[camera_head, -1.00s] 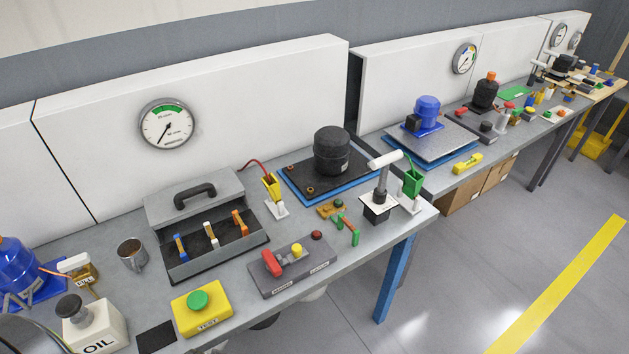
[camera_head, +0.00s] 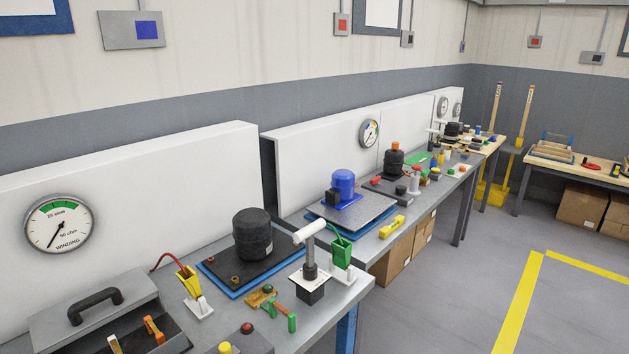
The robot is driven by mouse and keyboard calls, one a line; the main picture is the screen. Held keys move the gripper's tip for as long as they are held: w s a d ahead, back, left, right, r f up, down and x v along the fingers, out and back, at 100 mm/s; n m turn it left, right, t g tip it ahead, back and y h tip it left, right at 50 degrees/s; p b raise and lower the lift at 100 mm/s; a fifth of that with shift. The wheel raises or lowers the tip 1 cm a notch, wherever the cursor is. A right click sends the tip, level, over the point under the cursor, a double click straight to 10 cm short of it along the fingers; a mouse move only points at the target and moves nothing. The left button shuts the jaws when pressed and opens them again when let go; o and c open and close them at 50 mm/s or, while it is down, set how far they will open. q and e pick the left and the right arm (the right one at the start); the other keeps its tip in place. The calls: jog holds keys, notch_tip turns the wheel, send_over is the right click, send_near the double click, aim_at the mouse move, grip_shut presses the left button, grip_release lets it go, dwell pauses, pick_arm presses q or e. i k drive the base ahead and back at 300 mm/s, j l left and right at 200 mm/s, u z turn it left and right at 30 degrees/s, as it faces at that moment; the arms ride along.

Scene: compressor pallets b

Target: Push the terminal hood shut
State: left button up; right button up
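I cannot make out a part that is clearly the terminal hood. A black compressor (camera_head: 252,234) stands upright on a dark plate (camera_head: 290,253) over a blue base. A blue compressor (camera_head: 344,186) stands farther back on a grey plate (camera_head: 382,211), with a small black box (camera_head: 331,197) on its left side. A grey case with a black handle (camera_head: 95,305) on its top is at the lower left, partly cut off by the frame. Neither of my grippers is in view.
A round gauge (camera_head: 58,224) hangs on the white back panel. A yellow holder (camera_head: 188,281), a green holder (camera_head: 342,251) and a white-handled lever (camera_head: 310,245) stand on the near bench. Cardboard boxes (camera_head: 391,262) sit under the benches. The floor at the right is clear.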

aim_at(53, 328)
jog(key=u, duration=1.5)
jog(key=k+u, duration=0.15)
jog(key=i+l, duration=0.05)
